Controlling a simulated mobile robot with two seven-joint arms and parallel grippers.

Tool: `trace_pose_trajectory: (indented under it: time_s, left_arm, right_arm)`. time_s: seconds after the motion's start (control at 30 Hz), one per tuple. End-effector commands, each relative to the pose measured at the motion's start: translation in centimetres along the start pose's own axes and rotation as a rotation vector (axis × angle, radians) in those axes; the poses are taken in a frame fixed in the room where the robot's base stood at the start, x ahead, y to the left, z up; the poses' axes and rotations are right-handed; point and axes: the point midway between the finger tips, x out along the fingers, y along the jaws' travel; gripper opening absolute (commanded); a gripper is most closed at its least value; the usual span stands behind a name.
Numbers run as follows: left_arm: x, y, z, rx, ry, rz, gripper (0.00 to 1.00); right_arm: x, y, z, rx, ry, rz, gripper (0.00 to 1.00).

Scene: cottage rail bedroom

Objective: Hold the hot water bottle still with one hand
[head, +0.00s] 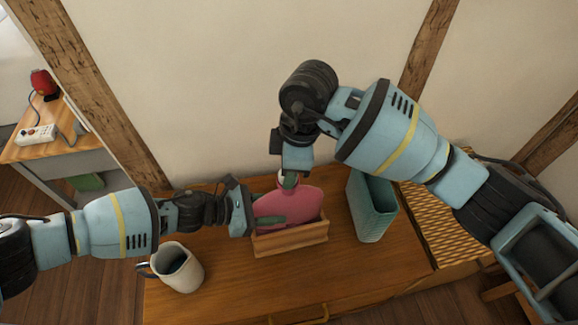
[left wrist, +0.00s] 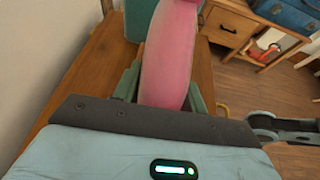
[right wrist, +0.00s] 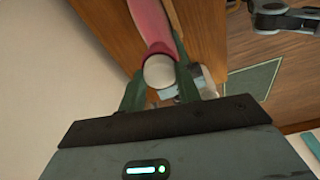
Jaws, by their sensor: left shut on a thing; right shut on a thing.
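The pink hot water bottle (head: 290,204) stands upright in a small wooden holder (head: 292,239) on the wooden dresser top. My left gripper (head: 268,220) is shut on the side of its body from the left; the left wrist view shows the pink body (left wrist: 168,60) between the fingers. My right gripper (head: 289,180) points down from above and is shut on the pale stopper at the bottle's neck. In the right wrist view the round pale stopper (right wrist: 159,71) sits between the two fingers. The stopper is mostly hidden in the head view.
A teal bin (head: 372,207) stands right of the holder. A woven-topped surface (head: 440,225) lies further right. The wall is close behind.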

Motion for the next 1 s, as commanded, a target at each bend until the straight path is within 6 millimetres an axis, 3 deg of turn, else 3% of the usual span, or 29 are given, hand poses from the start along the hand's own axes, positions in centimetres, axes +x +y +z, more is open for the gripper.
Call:
trace_pose_trajectory:
  time_s: [0.13,0.4,0.77,0.8,0.97,1.0]
  left_arm:
    - [0.00,-0.01,0.02,0.001,0.000,-0.001,0.00]
    - [0.09,-0.12,0.05,0.002,-0.001,-0.003,0.00]
    - [0.15,-0.22,0.08,0.000,-0.002,-0.005,0.00]
    - [0.15,-0.23,0.08,-0.001,-0.002,-0.005,0.00]
    - [0.17,-0.26,0.09,-0.002,-0.003,-0.006,0.00]
    - [0.17,-0.27,0.08,-0.002,-0.003,-0.006,0.00]
  right_arm:
    - [0.07,-0.26,-0.68,0.213,0.011,0.036,0.06]
    - [-0.07,-0.14,-0.48,0.427,0.012,0.067,0.06]
    - [-0.03,-0.12,-0.11,0.460,0.004,0.068,0.06]
    - [-0.02,-0.13,-0.10,0.459,0.003,0.068,0.34]
    - [-0.01,-0.12,-0.06,0.459,0.002,0.068,0.55]
    - [0.00,-0.11,-0.05,0.459,0.002,0.068,0.55]
